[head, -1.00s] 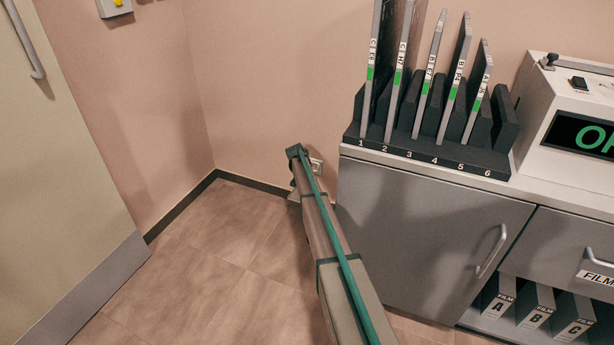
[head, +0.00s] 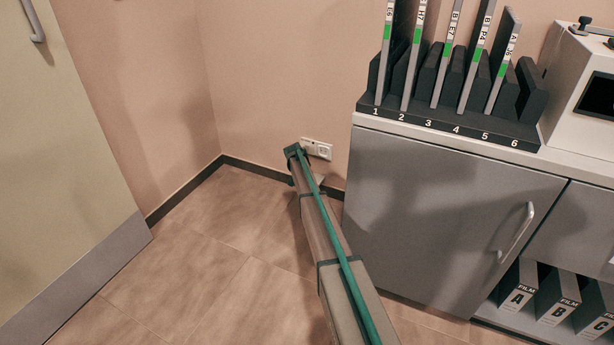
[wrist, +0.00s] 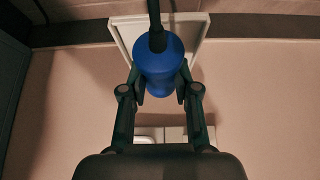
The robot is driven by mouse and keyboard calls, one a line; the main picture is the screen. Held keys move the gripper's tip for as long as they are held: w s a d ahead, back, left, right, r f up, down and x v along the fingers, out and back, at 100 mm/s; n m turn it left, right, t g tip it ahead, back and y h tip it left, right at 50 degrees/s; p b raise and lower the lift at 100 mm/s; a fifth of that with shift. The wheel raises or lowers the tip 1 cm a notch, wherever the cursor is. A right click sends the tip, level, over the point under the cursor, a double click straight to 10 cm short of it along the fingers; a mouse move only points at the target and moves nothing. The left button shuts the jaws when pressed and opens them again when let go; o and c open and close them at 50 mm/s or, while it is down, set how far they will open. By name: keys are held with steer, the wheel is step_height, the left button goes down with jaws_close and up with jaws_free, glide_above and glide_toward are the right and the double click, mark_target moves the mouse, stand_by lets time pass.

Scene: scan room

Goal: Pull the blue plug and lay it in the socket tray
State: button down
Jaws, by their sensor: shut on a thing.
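In the wrist view, my gripper (wrist: 160,88) is shut on the blue plug (wrist: 160,62), with a finger on each side. A dark cable runs from the plug to the picture's top edge. A pale, rimmed tray (wrist: 122,36) is behind the plug, by the dark skirting. The white wall socket plate (wrist: 172,134) shows below the plug, partly hidden by my gripper. The plug looks apart from the plate; its distance from the tray cannot be told. In the head view, my arm reaches the socket plate (head: 318,149) low on the wall and hides plug and gripper.
A grey cabinet (head: 440,200) stands close right of my arm, with a black numbered rack (head: 440,125) of upright plates on top. A white device with a dark screen (head: 598,98) is at the far right. A door (head: 60,150) is at the left. The floor between is clear.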

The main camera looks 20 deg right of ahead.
steer(key=shift+w+d+f+b, duration=0.35)
steer(key=shift+w+d+f, duration=0.05)
steer(key=shift+w+d, duration=0.45)
steer(key=shift+w+d+f+b, duration=0.35)
steer(key=shift+w+d, duration=0.35)
steer(key=shift+d, duration=0.1)
steer(key=shift+f, duration=1.05)
steer(key=c, duration=0.8)
jaws_free()
